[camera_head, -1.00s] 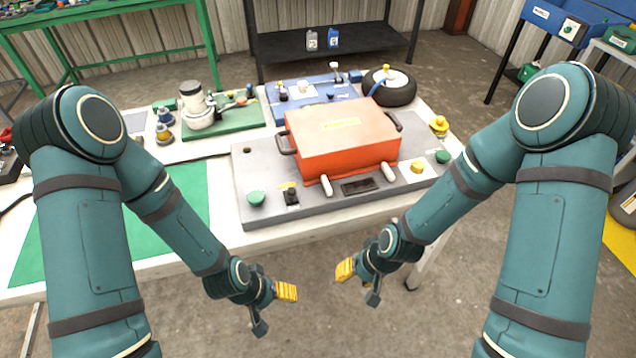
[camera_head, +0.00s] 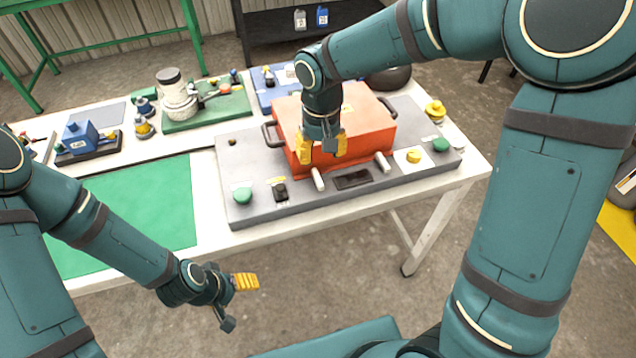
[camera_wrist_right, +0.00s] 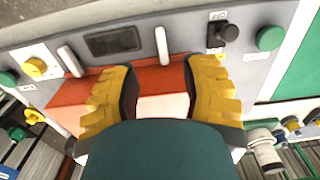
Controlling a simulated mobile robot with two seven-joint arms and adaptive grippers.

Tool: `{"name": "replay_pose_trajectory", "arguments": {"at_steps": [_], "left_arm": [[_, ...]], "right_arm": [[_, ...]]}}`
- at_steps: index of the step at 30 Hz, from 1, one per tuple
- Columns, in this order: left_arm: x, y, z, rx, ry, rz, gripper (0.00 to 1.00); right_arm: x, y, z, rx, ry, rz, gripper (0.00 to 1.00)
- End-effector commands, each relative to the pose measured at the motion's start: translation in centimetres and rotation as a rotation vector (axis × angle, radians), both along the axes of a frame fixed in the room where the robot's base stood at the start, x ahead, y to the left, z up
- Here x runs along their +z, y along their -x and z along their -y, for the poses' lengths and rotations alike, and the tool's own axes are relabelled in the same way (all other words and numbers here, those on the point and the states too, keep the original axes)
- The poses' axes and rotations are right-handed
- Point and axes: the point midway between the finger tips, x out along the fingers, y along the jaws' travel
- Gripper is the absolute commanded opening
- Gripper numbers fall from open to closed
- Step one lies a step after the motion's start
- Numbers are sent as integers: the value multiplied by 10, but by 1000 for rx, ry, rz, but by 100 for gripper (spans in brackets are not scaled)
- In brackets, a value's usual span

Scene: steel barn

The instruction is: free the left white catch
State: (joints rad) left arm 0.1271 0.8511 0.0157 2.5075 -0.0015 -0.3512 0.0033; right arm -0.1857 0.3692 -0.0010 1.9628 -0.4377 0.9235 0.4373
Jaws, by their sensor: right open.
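The left white catch (camera_head: 317,178) is a short white bar at the lower front edge of the orange box (camera_head: 365,142), leaning slightly. It also shows in the right wrist view (camera_wrist_right: 162,45). The right white catch (camera_head: 382,161) is a similar bar further right. My right gripper (camera_head: 322,147) is open, pointing down over the box's front left part, with its yellow fingers apart. It is just above and behind the left catch. In the right wrist view the catch lies beyond the gap between the fingers, not touched. My left gripper (camera_head: 238,302) is open and empty before the table's front edge.
The grey plate (camera_head: 240,170) carries a green button (camera_head: 242,195), a black knob (camera_head: 279,191), a dark panel (camera_head: 352,179) and a yellow knob (camera_head: 413,156). A handle (camera_head: 270,133) stands out at the box's left. The green mat (camera_head: 140,210) is bare.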

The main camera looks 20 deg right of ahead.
Motion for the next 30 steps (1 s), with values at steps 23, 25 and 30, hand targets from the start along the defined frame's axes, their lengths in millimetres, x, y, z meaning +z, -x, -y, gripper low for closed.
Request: {"name": "replay_pose_trajectory", "arguments": {"at_steps": [23,25,30], "left_arm": [[-27,-5,-1,3,-3,14,68],[-27,-6,-1,3,-3,14,68],[-27,-6,-1,3,-3,14,68]], "right_arm": [[-108,0,0,0,-1,-2,45],[-108,0,0,0,-1,-1,45],[-108,0,0,0,-1,-1,48]]}}
